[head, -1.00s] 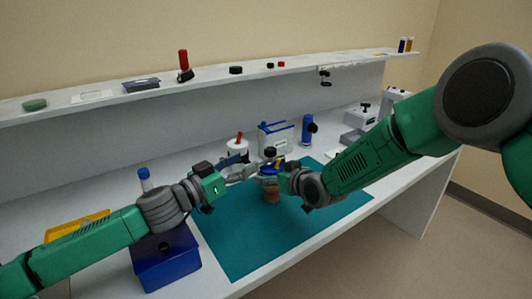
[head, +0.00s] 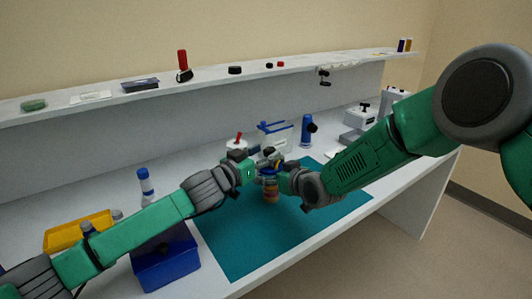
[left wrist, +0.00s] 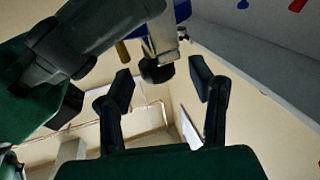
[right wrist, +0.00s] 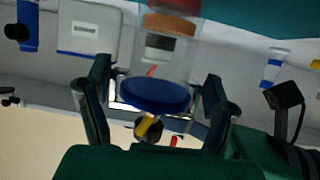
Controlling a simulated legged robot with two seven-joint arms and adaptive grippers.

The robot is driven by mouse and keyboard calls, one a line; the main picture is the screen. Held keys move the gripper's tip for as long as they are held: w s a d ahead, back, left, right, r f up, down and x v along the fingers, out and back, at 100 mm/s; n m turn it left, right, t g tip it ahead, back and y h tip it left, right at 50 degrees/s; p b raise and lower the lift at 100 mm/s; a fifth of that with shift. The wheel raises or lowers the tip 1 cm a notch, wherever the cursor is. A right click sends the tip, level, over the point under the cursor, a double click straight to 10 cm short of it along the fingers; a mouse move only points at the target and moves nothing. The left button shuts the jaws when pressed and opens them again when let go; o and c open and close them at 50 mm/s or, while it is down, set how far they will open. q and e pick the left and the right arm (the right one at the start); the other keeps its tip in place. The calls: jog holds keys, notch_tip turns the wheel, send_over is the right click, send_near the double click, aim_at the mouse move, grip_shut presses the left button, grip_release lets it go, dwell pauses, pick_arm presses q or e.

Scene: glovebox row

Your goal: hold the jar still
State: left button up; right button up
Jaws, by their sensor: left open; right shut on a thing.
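The jar (head: 271,190) is clear, with a brown-orange band and a blue lid. It stands upright over the teal mat (head: 235,240); I cannot tell whether it touches it. The right wrist view shows the jar (right wrist: 168,50) inverted, its blue lid (right wrist: 155,95) between the fingers of my right gripper (right wrist: 155,98), which is shut on the jar. A black knob (right wrist: 148,128) with a yellow part shows beyond the lid. My left gripper (head: 264,162) is open near the jar's top. In the left wrist view its fingers (left wrist: 160,82) are spread around the black knob (left wrist: 156,70), with gaps.
A blue box (head: 168,262) and yellow tray (head: 75,232) are at left, near my left arm. The mat's front is clear.

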pick_arm(q)
jog(key=shift+w+d, duration=0.2)
jog(key=shift+w, duration=0.1)
grip_shut()
jog(key=shift+w+a+m+h, duration=0.1)
jog(key=shift+m+h, duration=0.2)
jog(key=m+g+h, duration=0.2)
jog(key=g+h, duration=0.1)
jog(key=shift+w+a+m, duration=0.15)
jog(key=shift+w+m, duration=0.05)
jog(key=shift+m, duration=0.1)
jog(key=shift+w+a+f+m+g+h, duration=0.1)
jog(key=shift+m+g+h, duration=0.5)
jog(key=shift+g, duration=0.45)
jog(key=shift+w+d+f+m+g+h, duration=0.1)
jog(key=shift+m+g+h, duration=0.3)
jog(key=shift+m+g, duration=0.5)
jog(key=shift+a+f+m+g+h, duration=0.1)
jog(key=shift+m+g+h, duration=0.45)
jog(key=shift+g, duration=0.6)
jog(key=shift+r+m+g, duration=0.1)
jog(key=shift+m+g, duration=0.25)
jog(key=shift+g, duration=0.05)
